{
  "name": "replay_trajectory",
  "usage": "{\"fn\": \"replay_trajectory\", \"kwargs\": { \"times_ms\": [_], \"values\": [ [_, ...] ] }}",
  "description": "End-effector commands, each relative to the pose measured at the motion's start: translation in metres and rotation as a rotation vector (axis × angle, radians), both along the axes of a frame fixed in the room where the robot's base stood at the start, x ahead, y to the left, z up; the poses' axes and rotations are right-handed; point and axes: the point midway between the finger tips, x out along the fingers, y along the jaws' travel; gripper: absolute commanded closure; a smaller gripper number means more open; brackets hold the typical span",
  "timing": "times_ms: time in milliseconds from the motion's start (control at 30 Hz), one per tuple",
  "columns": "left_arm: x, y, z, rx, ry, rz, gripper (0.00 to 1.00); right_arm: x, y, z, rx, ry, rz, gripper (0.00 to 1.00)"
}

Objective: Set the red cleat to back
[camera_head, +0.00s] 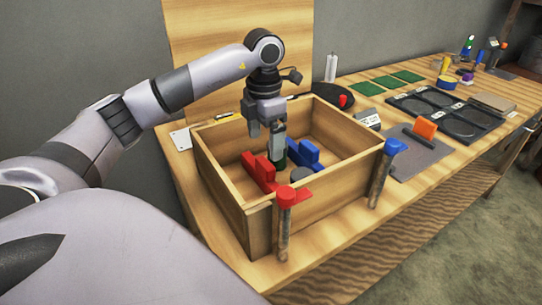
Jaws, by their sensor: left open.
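A red stepped block that looks like the red cleat (258,171) lies on the floor of the wooden box (222,187), towards its left side. A similar blue block (308,153) lies to its right in the same box. My left gripper (265,129) points down over the box, above and behind the red block and apart from it. It is open. A grey and dark green upright part (279,150) shows just below it; I cannot tell whether it touches the gripper. My right gripper is out of view.
A grey plate with an orange piece (425,128), a black tray (446,112) and green squares (386,83) lie to the right. The box walls surround the blocks.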

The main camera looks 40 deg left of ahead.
Motion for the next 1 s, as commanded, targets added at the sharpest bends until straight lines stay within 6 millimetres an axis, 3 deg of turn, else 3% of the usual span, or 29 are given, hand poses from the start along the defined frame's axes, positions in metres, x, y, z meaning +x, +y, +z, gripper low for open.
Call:
{"fn": "replay_trajectory", "kwargs": {
  "times_ms": [400,767,1000],
  "values": [
    [-0.001,0.000,-0.058,0.001,0.004,-0.001,0.11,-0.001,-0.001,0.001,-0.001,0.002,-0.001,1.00],
    [-0.001,0.000,-0.064,0.001,0.001,-0.001,0.11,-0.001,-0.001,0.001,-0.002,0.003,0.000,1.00],
    [-0.001,0.000,-0.064,0.001,0.001,-0.001,0.89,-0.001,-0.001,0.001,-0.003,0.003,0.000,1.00]
  ]
}}
